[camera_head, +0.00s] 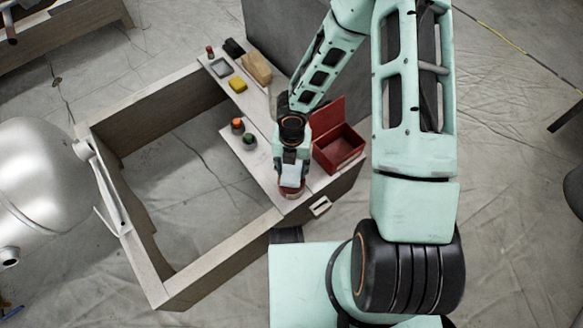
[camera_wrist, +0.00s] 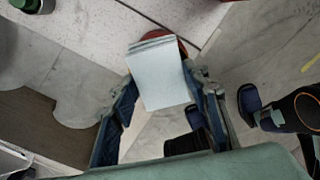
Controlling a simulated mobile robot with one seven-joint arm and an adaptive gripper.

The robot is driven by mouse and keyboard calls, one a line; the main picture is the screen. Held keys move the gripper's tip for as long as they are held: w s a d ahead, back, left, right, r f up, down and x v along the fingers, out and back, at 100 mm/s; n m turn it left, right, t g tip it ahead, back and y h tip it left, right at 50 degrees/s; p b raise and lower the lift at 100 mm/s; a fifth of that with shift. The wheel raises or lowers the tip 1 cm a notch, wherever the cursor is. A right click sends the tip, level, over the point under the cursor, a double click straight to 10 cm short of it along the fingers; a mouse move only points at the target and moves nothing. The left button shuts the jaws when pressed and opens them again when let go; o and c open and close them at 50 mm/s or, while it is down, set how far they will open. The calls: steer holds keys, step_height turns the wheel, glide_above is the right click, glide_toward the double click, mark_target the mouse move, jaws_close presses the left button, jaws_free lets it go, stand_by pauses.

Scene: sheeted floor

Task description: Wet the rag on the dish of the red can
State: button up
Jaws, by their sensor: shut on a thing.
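My gripper (camera_head: 291,162) points down over the front end of the bench top. In the wrist view my gripper (camera_wrist: 162,92) is shut on a pale folded rag (camera_wrist: 158,78), which lies between its two fingers. The rag also shows as a small white patch in the head view (camera_head: 291,176). A red can (camera_head: 291,193) stands on the bench right under the rag. In the wrist view only the red rim (camera_wrist: 183,47) shows past the rag's far edge. The rag hides the can's dish, and I cannot tell whether the two touch.
An open red box (camera_head: 339,150) stands just right of my gripper. A green-topped can (camera_head: 250,142) and an orange-topped can (camera_head: 237,126) stand to the left. A yellow sponge (camera_head: 237,85), grey tray (camera_head: 221,68) and wooden block (camera_head: 257,68) lie farther back. The bench frame is hollow at left.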

mark_target(291, 171)
steer(key=shift+r+p, duration=3.05)
steer(key=shift+r, duration=0.3)
steer(key=w+d+r+m, duration=0.5)
steer(key=d+r+m, duration=0.1)
steer(key=r+m, duration=0.45)
steer(key=w+d+r+m, duration=0.5)
steer(key=d+r+m, duration=0.2)
steer(key=r+m, duration=0.4)
steer(key=s+a+r+m+p, duration=0.1)
steer(key=r+m+p, duration=0.5)
steer(key=r+p, duration=0.8)
steer(key=s+a+r+m+p, duration=0.1)
steer(key=r+m+p, duration=0.5)
steer(key=r+p, duration=0.7)
steer(key=shift+s+r+p, duration=0.35)
steer(key=shift+s+r, duration=0.15)
steer(key=shift+r, duration=0.25)
